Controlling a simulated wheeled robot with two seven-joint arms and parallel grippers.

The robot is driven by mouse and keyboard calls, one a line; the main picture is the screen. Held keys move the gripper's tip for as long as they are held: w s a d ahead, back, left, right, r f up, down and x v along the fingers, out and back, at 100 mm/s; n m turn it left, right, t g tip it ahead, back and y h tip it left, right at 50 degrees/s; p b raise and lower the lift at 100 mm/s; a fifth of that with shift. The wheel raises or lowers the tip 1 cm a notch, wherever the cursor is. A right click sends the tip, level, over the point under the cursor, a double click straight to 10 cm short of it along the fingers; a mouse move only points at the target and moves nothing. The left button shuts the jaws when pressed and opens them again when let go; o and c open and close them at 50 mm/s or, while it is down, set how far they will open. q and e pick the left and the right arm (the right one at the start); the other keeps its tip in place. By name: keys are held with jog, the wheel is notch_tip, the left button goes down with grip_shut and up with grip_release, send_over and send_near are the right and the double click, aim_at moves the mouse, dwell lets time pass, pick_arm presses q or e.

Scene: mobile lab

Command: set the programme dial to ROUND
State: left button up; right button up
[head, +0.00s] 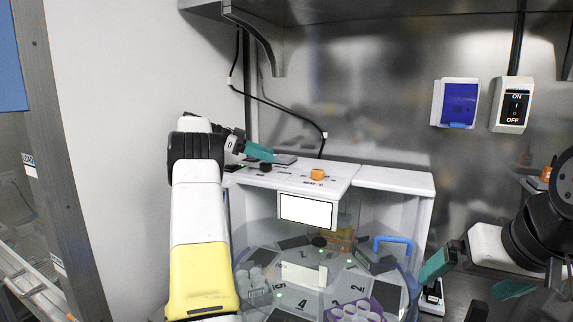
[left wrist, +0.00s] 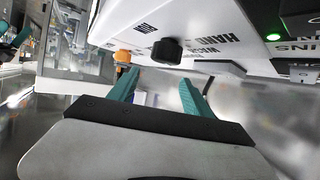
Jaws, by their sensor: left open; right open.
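The white machine's top (head: 300,177) carries a black dial (head: 266,168) at the left and an orange knob (head: 317,174) to its right. In the left wrist view the black dial (left wrist: 168,50) lies just beyond my fingertips, with printed words near it; the orange knob (left wrist: 122,57) is to its left. I cannot read ROUND or tell the dial's setting. My left gripper (head: 260,152) is open and empty beside the black dial, apparently not touching it; its fingers also show in the left wrist view (left wrist: 158,84). My right gripper (head: 462,279) is open and empty at the lower right.
A clear round chamber (head: 362,250) with numbered stations stands below the machine top. A white screen (head: 307,211) is on its front. A blue handle (head: 393,240) stands at the right. A green light (left wrist: 273,37) glows. An ON/OFF switch (head: 513,104) is on the back wall.

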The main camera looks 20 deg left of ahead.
pick_arm(q)
jog(key=s+d, duration=0.3)
jog(key=s, duration=0.4)
jog(key=s+d+r, duration=0.1)
jog(key=s+d, duration=0.3)
jog(key=s, duration=0.3)
jog(key=shift+s+r, duration=0.15)
jog(key=shift+s, duration=0.05)
